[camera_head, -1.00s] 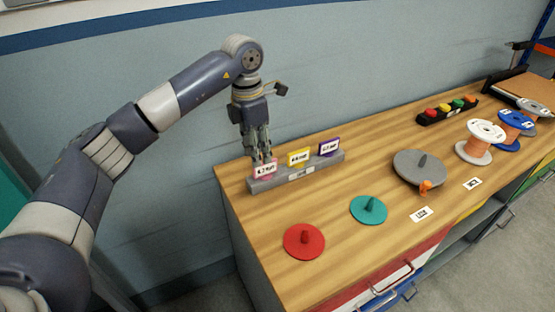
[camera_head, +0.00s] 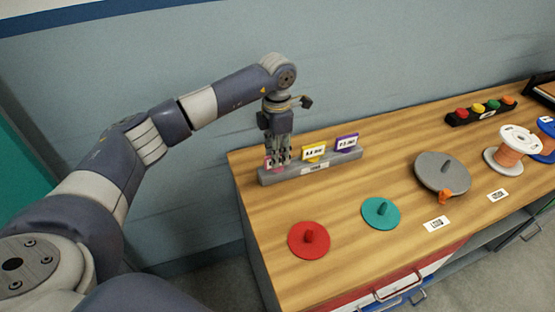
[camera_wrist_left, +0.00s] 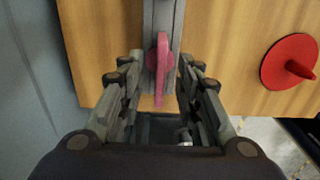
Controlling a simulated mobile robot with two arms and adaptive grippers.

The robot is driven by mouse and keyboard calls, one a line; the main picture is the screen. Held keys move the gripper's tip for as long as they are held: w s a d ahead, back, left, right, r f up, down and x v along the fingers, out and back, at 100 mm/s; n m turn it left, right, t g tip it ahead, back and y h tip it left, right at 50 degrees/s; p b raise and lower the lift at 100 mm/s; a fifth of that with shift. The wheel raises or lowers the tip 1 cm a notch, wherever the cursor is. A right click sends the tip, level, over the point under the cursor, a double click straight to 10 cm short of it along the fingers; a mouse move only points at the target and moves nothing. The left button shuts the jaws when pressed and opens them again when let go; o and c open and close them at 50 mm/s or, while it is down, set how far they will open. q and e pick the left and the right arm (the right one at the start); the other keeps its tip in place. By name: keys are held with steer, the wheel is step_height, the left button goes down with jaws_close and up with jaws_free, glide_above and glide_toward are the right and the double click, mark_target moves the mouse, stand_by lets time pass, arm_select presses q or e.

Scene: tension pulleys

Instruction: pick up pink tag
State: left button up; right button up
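The pink tag (camera_wrist_left: 161,68) stands upright in the left end of a grey holder (camera_head: 322,169). In the head view the pink tag (camera_head: 269,163) is mostly hidden behind my left gripper's fingers. My left gripper (camera_head: 279,161) points down at that end of the holder. In the left wrist view its two fingers are apart, with the tag between them and a gap on each side. A yellow tag (camera_head: 314,152) and a purple tag (camera_head: 347,143) stand further right in the same holder. My right gripper is not in view.
A red disc (camera_head: 300,247), a teal disc (camera_head: 375,217) and a grey disc (camera_head: 430,170) with pegs lie on the wooden bench. White spools (camera_head: 521,140) and a black rack with coloured knobs (camera_head: 465,121) are further right. The wall is close behind the holder.

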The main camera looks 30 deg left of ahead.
arm_select(q)
steer(key=shift+f, duration=0.95)
steer(key=shift+c, duration=0.3)
steer(key=c, duration=0.5)
jaws_close()
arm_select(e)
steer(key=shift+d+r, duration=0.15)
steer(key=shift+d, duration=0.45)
arm_select(q)
steer(key=shift+r, duration=0.2)
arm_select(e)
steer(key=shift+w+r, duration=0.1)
